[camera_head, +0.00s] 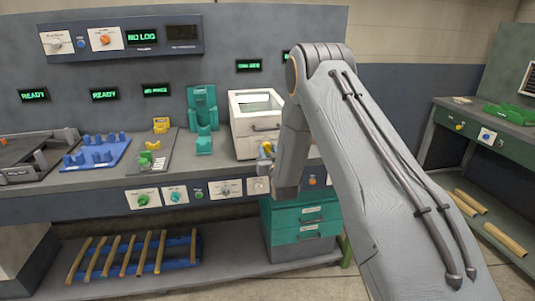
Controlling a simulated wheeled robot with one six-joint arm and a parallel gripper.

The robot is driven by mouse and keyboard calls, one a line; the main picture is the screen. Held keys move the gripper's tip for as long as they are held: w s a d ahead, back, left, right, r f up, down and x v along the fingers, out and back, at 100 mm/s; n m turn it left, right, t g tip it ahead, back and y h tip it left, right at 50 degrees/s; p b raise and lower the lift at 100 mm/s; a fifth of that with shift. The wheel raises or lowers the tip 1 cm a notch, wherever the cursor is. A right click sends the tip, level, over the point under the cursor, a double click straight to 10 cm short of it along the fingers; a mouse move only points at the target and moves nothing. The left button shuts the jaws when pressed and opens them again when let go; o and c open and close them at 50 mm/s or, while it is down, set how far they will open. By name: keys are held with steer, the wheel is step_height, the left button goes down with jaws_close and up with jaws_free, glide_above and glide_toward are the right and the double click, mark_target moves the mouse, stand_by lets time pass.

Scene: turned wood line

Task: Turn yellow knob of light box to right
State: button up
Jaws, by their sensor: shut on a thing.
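The light box seems to be the white box (243,140) with a glass-like window on top and a dark handle on its front, standing on the bench at centre. A small yellow knob (265,147) shows low in front of it, beside my arm. My gripper (267,158) is at this knob, shut on it, pointing in from the right. My forearm and wrist hide most of the gripper and the right part of the box. The knob's pointer and exact angle are too small and covered to tell.
Left on the bench are a teal stand (203,120), a grey fixture plate (153,160) with a yellow block (161,125), and a blue rack (97,152). The bench front carries several knobs (143,199). Teal drawers (290,235) stand below. A green side bench (480,130) is at right.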

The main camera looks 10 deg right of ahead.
steer(key=shift+m+b, duration=1.3)
steer(key=shift+m, duration=0.9)
steer(key=shift+m+b, duration=1.2)
steer(key=shift+m, duration=1)
steer(key=shift+d+f+m+b, duration=0.1)
steer(key=shift+m+b, duration=1)
steer(key=shift+m, duration=1)
steer(key=shift+m+b, duration=0.75)
steer(key=shift+m, duration=1.35)
steer(key=o, duration=1)
steer(key=shift+o, duration=0.2)
